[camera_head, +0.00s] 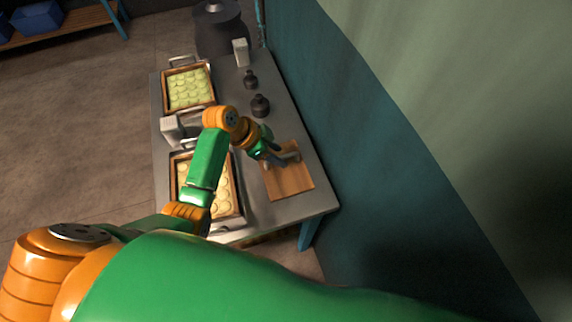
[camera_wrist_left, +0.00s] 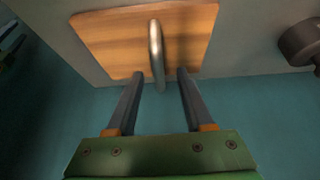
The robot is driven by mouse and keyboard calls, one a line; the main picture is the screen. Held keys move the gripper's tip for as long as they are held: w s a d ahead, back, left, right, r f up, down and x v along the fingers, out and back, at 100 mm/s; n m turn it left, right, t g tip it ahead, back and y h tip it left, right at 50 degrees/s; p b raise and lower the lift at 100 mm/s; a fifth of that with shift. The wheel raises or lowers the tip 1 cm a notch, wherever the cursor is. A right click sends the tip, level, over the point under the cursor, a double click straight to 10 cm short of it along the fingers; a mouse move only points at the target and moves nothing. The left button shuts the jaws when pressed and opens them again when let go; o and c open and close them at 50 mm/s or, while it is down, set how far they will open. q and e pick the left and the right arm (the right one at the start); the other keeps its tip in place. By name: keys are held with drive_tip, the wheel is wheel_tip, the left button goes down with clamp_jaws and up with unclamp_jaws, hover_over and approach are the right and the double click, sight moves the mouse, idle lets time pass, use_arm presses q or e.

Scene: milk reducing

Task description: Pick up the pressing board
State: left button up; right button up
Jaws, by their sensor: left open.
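The pressing board (camera_head: 289,183) is a flat wooden board with a metal handle on top, lying at the near right end of the steel table. It also shows in the left wrist view (camera_wrist_left: 110,38), with its curved metal handle (camera_wrist_left: 156,50) pointing toward my gripper. My left gripper (camera_head: 285,158) is over the board's far part, by the handle. In the left wrist view the two fingers (camera_wrist_left: 158,75) are open, one on each side of the handle's end, and appear not to touch it. My right gripper is not in view.
The steel table (camera_head: 262,211) holds a near tray (camera_head: 225,201) of pale round pieces and a far tray (camera_head: 188,90) of green ones. Dark bottles (camera_head: 260,106) and white cartons (camera_head: 241,52) stand behind. A teal wall (camera_head: 340,110) runs close along the right.

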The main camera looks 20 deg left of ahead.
use_arm(q)
drive_tip(key=shift+d+f, duration=0.25)
drive_tip(key=shift+f, duration=0.55)
drive_tip(key=shift+w+d+f, duration=0.2)
drive_tip(key=shift+f, duration=0.1)
drive_tip(key=shift+w+d+f, duration=0.1)
drive_tip(key=shift+w+d, duration=0.05)
drive_tip(key=shift+d, duration=0.1)
drive_tip(key=shift+a, duration=0.15)
clamp_jaws()
